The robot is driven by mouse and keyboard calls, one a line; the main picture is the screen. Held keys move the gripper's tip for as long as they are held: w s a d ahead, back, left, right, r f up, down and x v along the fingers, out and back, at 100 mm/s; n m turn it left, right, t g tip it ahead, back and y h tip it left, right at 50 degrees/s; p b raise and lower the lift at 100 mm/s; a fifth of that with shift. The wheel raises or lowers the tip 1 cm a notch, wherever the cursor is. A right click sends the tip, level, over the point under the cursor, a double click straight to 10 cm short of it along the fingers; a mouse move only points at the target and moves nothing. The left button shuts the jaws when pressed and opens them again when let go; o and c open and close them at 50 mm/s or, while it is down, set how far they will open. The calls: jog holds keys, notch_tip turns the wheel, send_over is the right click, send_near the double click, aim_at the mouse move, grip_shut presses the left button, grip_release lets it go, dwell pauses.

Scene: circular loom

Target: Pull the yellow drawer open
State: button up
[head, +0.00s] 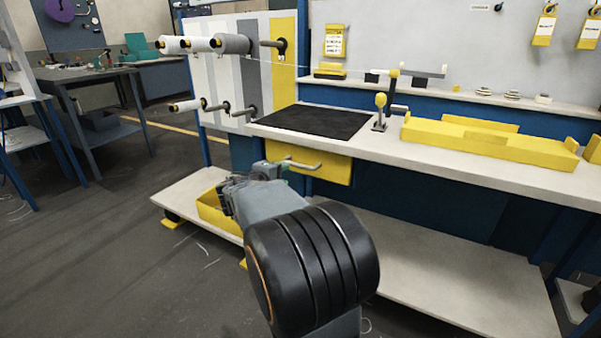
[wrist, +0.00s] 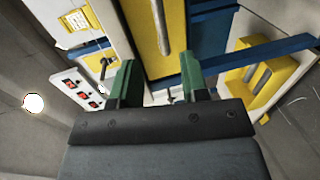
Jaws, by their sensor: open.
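The yellow drawer (head: 335,168) sits under the bench top, below the black mat, and its front looks flush with the bench. A metal bar handle (head: 306,165) stands out from its front. In the wrist view the drawer front (wrist: 143,38) is at the top, with the handle bar (wrist: 162,28) crossing it. My gripper (head: 262,170) is in front of the drawer's left part, near the handle. In the wrist view its two green fingers (wrist: 158,82) are apart and empty. The handle lies beyond the fingertips, roughly in line with the gap. My forearm hides part of the area below.
A yellow bin (head: 218,212) stands on the low shelf (head: 440,285) under the bench. Thread spools (head: 232,44) stick out on pegs at the back left. The bench top holds a black mat (head: 312,122) and a yellow tray (head: 485,144). Floor at the left is open.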

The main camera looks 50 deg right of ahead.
aim_at(299, 167)
jog(key=b+x, duration=0.2)
jog(key=x, duration=0.9)
jog(key=shift+d+f, duration=0.1)
jog(key=shift+d, duration=0.1)
jog(key=shift+c, duration=0.4)
grip_shut()
